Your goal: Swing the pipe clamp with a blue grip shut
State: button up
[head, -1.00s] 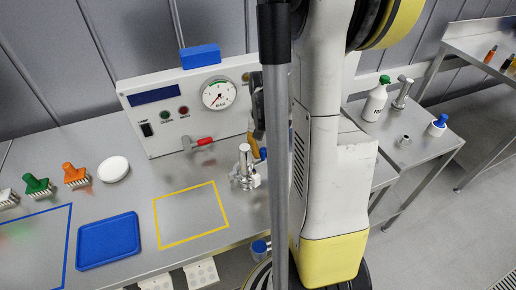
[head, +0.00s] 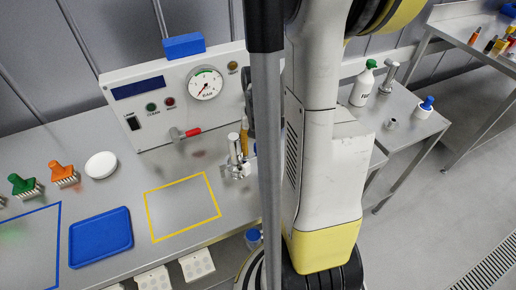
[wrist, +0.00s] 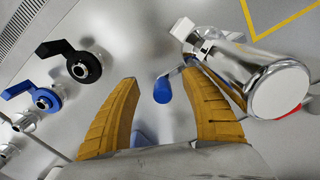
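The blue grip (wrist: 163,90) shows in the wrist view as a short blue handle on a thin metal arm, beside a shiny steel pipe (wrist: 245,75) with a round end. The metal clamp body (wrist: 205,45) is at the pipe, partly hidden; I cannot tell how far it stands open. My gripper (wrist: 161,80) is open, its two orange-brown fingers on either side of the blue grip, with no clear contact. In the head view the pipe (head: 235,152) stands upright on the bench; my gripper is mostly hidden behind my arm, with one finger (head: 245,138) showing.
Black (wrist: 62,48) and blue (wrist: 45,97) lever valves lie left of my fingers in the wrist view. A blue tray (head: 101,238) and a yellow-outlined free area (head: 182,207) are to the left.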

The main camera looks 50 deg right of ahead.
dwell(0.4)
notch_tip(320, 180, up, 8)
jog(key=p, duration=0.6)
jog(key=shift+r, duration=0.1)
dwell(0.4)
